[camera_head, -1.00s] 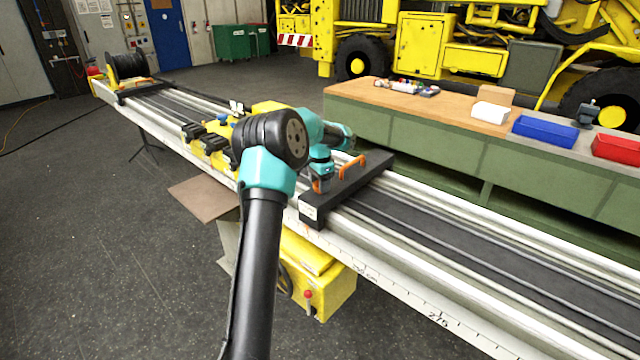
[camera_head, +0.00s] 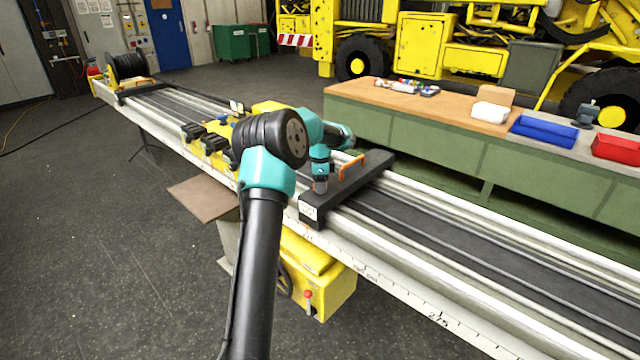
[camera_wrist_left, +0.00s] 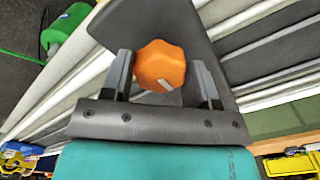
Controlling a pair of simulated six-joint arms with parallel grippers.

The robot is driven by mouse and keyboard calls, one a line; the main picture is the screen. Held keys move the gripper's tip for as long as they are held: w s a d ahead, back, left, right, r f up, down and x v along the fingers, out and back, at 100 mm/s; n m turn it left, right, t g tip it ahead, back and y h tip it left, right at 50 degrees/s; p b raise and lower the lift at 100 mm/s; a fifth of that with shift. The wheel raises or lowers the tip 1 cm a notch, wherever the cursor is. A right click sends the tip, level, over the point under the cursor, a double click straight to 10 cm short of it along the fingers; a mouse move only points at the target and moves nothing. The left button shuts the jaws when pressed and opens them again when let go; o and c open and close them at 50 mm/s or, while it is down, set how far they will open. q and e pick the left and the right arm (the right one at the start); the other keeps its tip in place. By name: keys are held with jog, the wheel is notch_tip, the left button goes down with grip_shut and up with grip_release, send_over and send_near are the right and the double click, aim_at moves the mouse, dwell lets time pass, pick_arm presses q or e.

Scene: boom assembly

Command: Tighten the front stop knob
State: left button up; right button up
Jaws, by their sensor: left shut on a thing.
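The front stop (camera_head: 372,176) is a black block lying across the rails, with an orange handle (camera_head: 352,166) on top. My left gripper (camera_head: 320,188) points down at the near end of this block. In the left wrist view, the orange front stop knob (camera_wrist_left: 160,66) sits between the two fingers of my left gripper, which is shut on it. A white pointer mark shows on the knob's face. In the head view the knob is hidden by the gripper. My right gripper is not in view.
The long rail bench (camera_head: 440,262) runs from back left to front right, with a scale along its near edge. A black cable reel (camera_head: 126,66) stands at its far end. A workbench (camera_head: 450,108) behind holds a blue bin (camera_head: 545,130) and a red bin (camera_head: 616,148).

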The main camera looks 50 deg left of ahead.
pick_arm(q)
jog(key=o, duration=0.9)
jog(key=shift+r, duration=0.1)
notch_tip(320, 180, up, 17)
jog(key=shift+r, duration=0.15)
dwell(0.5)
